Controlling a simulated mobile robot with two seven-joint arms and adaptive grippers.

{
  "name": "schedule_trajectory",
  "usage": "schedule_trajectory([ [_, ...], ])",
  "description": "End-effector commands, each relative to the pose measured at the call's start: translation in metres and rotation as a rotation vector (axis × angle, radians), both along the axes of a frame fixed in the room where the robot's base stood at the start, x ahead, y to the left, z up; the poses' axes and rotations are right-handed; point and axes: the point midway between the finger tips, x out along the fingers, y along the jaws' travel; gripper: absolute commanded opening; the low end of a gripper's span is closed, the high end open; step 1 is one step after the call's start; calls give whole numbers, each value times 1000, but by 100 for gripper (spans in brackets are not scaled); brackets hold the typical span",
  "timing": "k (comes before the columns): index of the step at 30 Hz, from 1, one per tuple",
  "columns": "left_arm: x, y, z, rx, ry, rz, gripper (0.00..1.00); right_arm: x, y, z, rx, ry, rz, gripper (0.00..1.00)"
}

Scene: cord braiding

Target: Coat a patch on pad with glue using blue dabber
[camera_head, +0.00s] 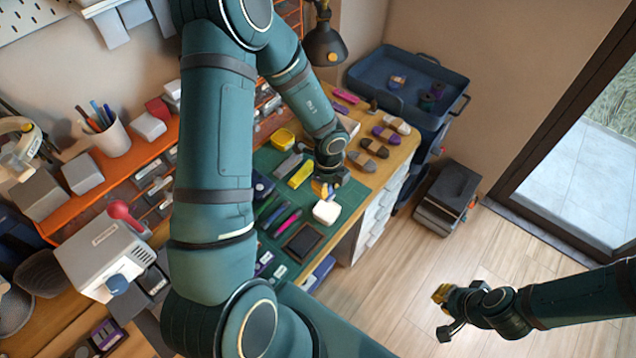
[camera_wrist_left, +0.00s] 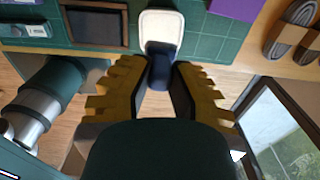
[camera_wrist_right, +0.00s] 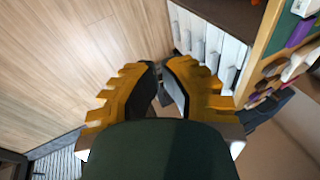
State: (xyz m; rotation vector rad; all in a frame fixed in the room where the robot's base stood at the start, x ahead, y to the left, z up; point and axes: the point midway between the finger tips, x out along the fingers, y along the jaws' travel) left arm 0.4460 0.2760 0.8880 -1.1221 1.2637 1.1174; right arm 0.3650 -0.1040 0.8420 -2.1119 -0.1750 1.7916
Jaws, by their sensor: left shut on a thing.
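The dark blue dabber (camera_wrist_left: 160,68) stands between the fingers of my left gripper (camera_wrist_left: 158,70), which is shut on it. Its lower end is at the near edge of the white pad (camera_wrist_left: 161,28) in the left wrist view; I cannot tell whether they touch. In the head view my left gripper (camera_head: 325,188) is just behind the white pad (camera_head: 326,211), which lies on the green mat (camera_head: 318,239). No glue patch can be made out on the pad. My right gripper (camera_wrist_right: 162,68) is empty, its fingertips nearly together, over the floor away from the bench.
A dark framed tray (camera_head: 303,242) and several pens lie on the mat near the pad. Cord bundles (camera_head: 374,147) lie on the bench at the right. A blue tray cart (camera_head: 410,85) stands beyond. The floor (camera_head: 400,290) around my right gripper is clear.

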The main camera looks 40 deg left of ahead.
Motion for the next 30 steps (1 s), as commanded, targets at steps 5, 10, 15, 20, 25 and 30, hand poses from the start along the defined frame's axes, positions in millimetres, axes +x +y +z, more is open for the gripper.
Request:
schedule_trajectory([
  [5, 2, -1, -6, 3, 0, 0, 0, 0, 0, -3, 0, 1, 1, 0],
  [10, 2, -1, -16, 3, 0, 0, 0, -2, 1, -14, 0, 4, 4, 0],
  [15, 2, -1, -32, 3, 0, 0, 0, -5, 2, -31, 0, 12, 9, 0],
  [20, 2, -1, -48, 3, 0, -1, 0, -9, 2, -47, 2, 22, 17, 0],
  [25, 2, -1, -60, 3, 0, -1, 0, -14, 3, -59, 4, 32, 25, 0],
  [30, 2, -1, -63, 3, 0, -1, 0, -16, 4, -62, 5, 36, 29, 0],
])
